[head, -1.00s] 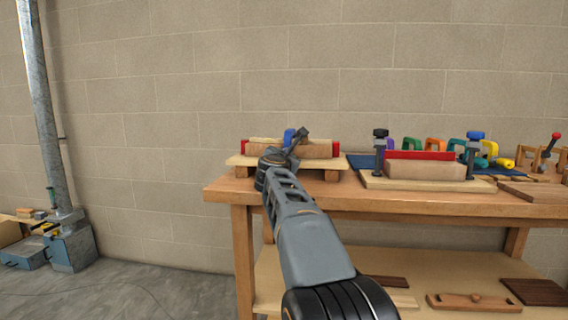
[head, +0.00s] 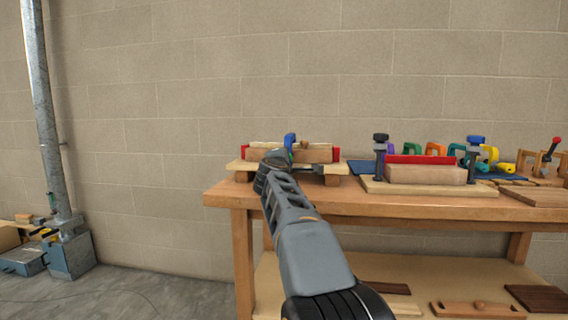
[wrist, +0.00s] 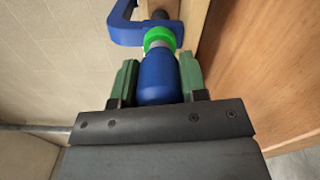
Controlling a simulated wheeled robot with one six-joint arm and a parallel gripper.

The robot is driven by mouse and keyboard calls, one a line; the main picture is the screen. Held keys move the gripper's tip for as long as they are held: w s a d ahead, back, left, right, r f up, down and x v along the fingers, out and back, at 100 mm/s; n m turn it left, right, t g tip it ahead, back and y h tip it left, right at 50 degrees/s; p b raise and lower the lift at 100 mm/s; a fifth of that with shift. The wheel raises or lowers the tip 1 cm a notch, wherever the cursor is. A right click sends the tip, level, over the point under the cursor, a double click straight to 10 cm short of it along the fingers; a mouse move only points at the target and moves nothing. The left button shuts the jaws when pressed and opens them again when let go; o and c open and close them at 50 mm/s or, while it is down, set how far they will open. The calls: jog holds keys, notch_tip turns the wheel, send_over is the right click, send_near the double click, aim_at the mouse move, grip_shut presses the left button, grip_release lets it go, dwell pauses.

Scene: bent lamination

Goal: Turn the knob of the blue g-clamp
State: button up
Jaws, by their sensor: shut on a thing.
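The blue g-clamp (wrist: 124,25) shows at the top of the wrist view, its frame beside a strip of wood. Its blue knob (wrist: 157,76) lies between the two green fingers of my gripper (wrist: 158,82), with a green collar (wrist: 158,38) just beyond it. My gripper is shut on the knob. In the head view, part of the blue g-clamp (head: 290,141) stands up above the wooden form at the left end of the bench. My arm hides the knob and my fingers there.
The wooden form (head: 322,155) with red ends rests on a board on the workbench (head: 225,191). A second form with a red strip (head: 420,159) and two upright clamps stands to the right. Several coloured clamps (head: 433,149) stand behind it. A block wall is behind.

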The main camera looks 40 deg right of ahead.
jog(key=shift+m, duration=1.7)
jog(key=shift+r+m, duration=0.1)
jog(key=shift+m, duration=0.2)
jog(key=o, duration=0.9)
jog(key=shift+w, duration=0.1)
